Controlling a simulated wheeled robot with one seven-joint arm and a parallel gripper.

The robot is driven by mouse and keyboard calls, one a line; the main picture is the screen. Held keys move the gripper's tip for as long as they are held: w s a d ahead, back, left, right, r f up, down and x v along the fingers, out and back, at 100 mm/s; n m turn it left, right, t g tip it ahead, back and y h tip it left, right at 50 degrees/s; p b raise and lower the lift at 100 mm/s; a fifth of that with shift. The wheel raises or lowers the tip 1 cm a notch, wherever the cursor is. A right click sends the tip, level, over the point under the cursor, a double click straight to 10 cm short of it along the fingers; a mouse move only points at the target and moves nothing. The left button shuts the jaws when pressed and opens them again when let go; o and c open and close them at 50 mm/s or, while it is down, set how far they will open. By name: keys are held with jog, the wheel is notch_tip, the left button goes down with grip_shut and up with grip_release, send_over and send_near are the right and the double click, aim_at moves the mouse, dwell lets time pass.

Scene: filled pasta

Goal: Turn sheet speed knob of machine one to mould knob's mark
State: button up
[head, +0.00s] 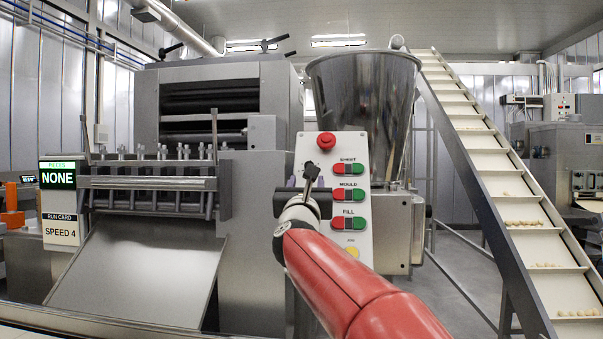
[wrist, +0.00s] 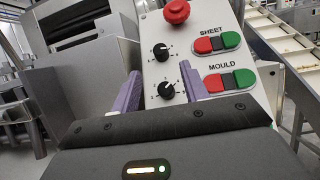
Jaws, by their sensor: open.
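In the wrist view, the sheet knob (wrist: 162,52) is a small black dial with a printed scale, left of the SHEET buttons (wrist: 217,43). The mould knob (wrist: 166,90) is a like dial below it, left of the MOULD buttons (wrist: 229,82). Their pointer settings are too small to read surely. My gripper (wrist: 160,76) is open, with purple fingers on either side of the mould knob's column, below the sheet knob. I cannot tell whether they touch the panel. In the head view, my gripper and arm cover most of the panel's knob side.
The control panel (head: 357,238) carries a red mushroom button (head: 326,141) at its top. A run card (head: 57,230) at left reads SPEED 4, under a display (head: 57,179) reading NONE. A steel hopper (head: 360,95) and a conveyor (head: 480,140) stand to the right.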

jog(key=p+x, duration=0.3)
jog(key=x, duration=0.3)
jog(key=shift+w+r, duration=0.1)
jog(key=shift+r, duration=0.15)
jog(key=shift+w+r+p, duration=0.1)
jog(key=shift+w+p, duration=0.35)
jog(key=shift+w, duration=0.05)
grip_shut()
jog(key=shift+d+b, duration=0.1)
jog(key=shift+b, duration=0.25)
